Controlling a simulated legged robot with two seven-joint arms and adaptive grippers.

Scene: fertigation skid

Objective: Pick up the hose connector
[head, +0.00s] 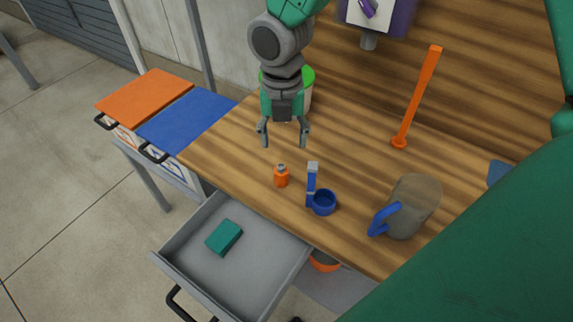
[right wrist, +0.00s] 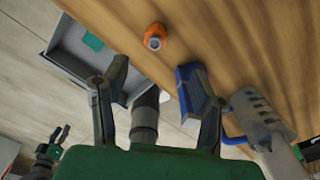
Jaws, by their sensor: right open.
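The hose connector (head: 281,177), a small orange piece with a grey end, stands on the wooden worktop near its front edge. It also shows in the right wrist view (right wrist: 155,38), ahead of the fingers and roughly between them. My right gripper (head: 284,140) is open and empty, apart from the connector and higher up in the head view. My left gripper (right wrist: 58,138) shows only at the lower left of the right wrist view, small and dark, with its fingers apart. It is outside the head view.
A blue tool with a grey end (head: 311,182) and a blue ring (head: 324,203) are right of the connector. An open grey drawer (head: 265,272) holds a teal block (head: 224,237). An orange rod (head: 420,95) rises behind.

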